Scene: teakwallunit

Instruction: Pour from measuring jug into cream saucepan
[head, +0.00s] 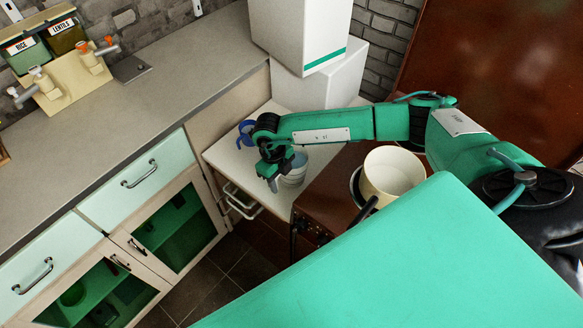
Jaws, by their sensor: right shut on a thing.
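The cream saucepan (393,173) stands upright on the brown stove, with its dark handle toward the front left. Its inside looks pale and empty. The measuring jug (294,170), a pale vessel with a bluish part, is at the right side of the white side table, left of the stove. My right gripper (273,176) is shut on the jug at its left side. The wrist and forearm partly hide the jug, and I cannot tell whether its base touches the table. My left gripper is not in view.
A blue object (246,133) lies on the white side table (226,157) behind my right wrist. White boxes (318,80) are stacked behind the table. The brown stove (330,205) has knobs along its front. The grey counter (150,110) at left is largely clear.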

